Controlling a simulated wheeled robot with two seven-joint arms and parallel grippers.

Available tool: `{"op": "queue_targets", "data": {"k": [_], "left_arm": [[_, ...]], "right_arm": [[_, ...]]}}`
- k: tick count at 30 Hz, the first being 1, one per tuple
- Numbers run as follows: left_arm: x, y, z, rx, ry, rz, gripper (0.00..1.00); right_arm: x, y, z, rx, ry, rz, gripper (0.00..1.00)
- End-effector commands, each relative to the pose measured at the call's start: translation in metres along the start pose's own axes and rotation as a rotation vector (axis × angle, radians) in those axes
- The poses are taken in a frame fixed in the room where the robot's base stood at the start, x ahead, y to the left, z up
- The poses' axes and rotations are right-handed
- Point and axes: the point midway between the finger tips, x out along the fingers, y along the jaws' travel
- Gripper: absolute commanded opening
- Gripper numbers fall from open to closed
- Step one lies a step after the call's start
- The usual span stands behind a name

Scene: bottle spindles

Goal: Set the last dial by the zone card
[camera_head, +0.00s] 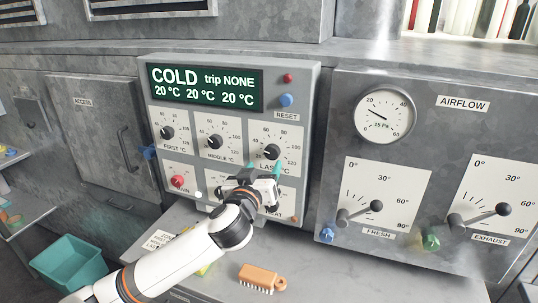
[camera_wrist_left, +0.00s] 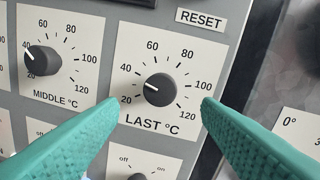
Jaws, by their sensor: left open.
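The LAST °C dial (camera_head: 271,152) is a dark round knob on a white scale at the right of the grey control panel. In the left wrist view the dial (camera_wrist_left: 159,89) has its white mark pointing left and slightly up, between 20 and 40. My left gripper (camera_head: 262,171) is open just below and in front of it. In the left wrist view the teal fingertips (camera_wrist_left: 160,104) stand either side of the knob, apart from it. The zone card (camera_head: 158,240) lies on the ledge, partly behind my left arm; its text is too small to read. My right gripper is out of view.
The display (camera_head: 205,88) reads COLD, trip NONE and 20 °C three times. FIRST (camera_head: 167,132) and MIDDLE (camera_head: 214,142) dials are left of LAST. The blue reset button (camera_head: 286,100) is above. An orange brush (camera_head: 262,277) lies on the ledge. FRESH and EXHAUST levers are right.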

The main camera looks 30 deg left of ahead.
Motion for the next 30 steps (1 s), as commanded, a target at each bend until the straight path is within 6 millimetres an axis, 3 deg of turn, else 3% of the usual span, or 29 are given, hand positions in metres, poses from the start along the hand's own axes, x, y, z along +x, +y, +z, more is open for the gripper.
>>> {"op": "queue_targets", "data": {"k": [3, 9, 21, 30], "left_arm": [[0.024, 0.0, 0.003, 0.001, -0.001, 0.002, 0.58], [0.049, 0.0, 0.001, 0.001, 0.001, 0.001, 0.58], [0.057, 0.0, -0.001, 0.0, 0.002, 0.0, 0.58], [0.056, 0.0, -0.001, 0.0, 0.002, 0.0, 0.14]], "right_arm": [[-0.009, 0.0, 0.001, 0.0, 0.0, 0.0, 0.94], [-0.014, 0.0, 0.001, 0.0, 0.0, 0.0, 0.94], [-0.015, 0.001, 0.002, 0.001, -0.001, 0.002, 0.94], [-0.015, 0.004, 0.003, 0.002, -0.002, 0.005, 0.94]]}}
